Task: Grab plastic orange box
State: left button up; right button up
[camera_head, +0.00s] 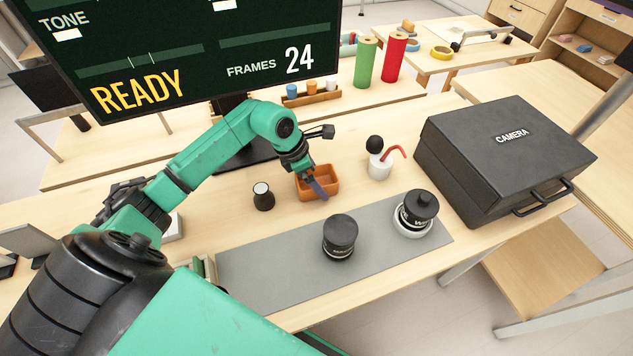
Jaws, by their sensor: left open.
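The orange plastic box (328,181) is a small open tray on the wooden table, just behind the grey mat. My left arm reaches in from the left, and my left gripper (318,190) is over the box's left part, hiding some of its inside and front wall. The gripper is open, with nothing seen between its fingers. I cannot tell whether a finger touches the box. My right gripper is not in view.
A large black camera case (505,150) fills the table's right.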

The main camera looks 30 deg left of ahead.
pick_arm(q)
jog(key=shift+f+b, duration=0.25)
jog(key=shift+b, duration=0.1)
jog(key=shift+c, duration=0.3)
jog(key=c, duration=1)
